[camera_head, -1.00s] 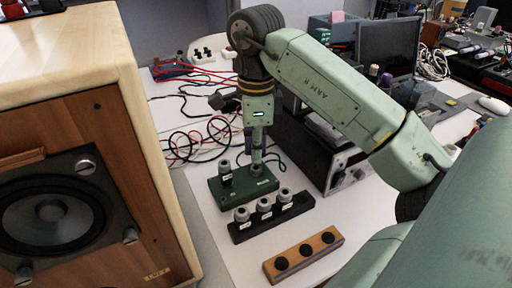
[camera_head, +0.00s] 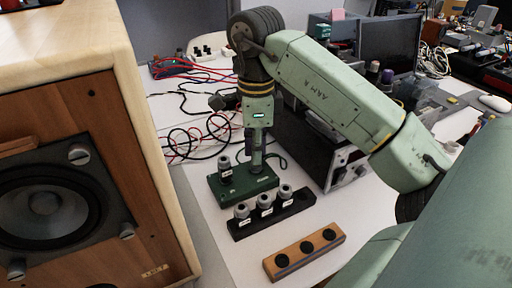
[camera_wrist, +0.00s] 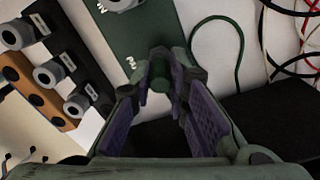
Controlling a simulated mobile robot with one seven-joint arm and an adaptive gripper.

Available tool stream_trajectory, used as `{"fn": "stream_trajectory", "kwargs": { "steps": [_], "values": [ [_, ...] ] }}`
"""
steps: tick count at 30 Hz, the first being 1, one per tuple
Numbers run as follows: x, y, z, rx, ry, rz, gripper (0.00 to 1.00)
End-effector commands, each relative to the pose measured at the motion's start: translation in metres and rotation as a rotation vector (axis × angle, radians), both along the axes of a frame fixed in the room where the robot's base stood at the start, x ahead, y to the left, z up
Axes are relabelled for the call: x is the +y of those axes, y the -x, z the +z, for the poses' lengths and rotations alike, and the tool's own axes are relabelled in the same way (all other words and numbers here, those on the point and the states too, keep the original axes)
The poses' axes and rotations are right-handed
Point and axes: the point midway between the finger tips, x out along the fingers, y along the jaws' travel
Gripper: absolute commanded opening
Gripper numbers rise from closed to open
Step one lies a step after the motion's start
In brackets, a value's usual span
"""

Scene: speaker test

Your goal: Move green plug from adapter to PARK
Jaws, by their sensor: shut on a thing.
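The dark green adapter box (camera_head: 232,190) stands on the white table. In the wrist view it is the green surface (camera_wrist: 130,25) with white marks. My gripper (camera_head: 256,168) points down at the box's right part. In the wrist view my gripper (camera_wrist: 165,85) is shut on the green plug (camera_wrist: 160,72), which shows dark green between the fingertips. Most of the plug is hidden by the fingers. I cannot tell whether it is still seated in the box.
A grey-topped plug (camera_head: 225,168) stands on the adapter's left part. A black block (camera_head: 291,208) with three grey plugs and a wooden block (camera_head: 295,262) with three dark round spots lie in front. The speaker (camera_head: 100,60) is left, a black instrument (camera_head: 310,150) right. Cables lie behind.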

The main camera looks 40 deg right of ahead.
Motion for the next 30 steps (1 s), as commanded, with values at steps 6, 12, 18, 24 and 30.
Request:
{"fn": "stream_trajectory", "kwargs": {
  "steps": [6, 12, 18, 24, 30],
  "values": [
    [0.0, 0.0001, -0.0046, 0.001, -0.001, 0.0, 0.16],
    [0.0001, 0.0001, -0.0039, 0.001, -0.001, 0.0, 0.29],
    [0.0, 0.0, -0.0037, 0.001, -0.001, 0.0, 0.39],
    [0.0, 0.0, -0.0036, 0.0, 0.0, 0.0, 0.39],
    [0.0, 0.0, 0.0024, 0.0, 0.0, 0.0, 0.39]
  ]
}}
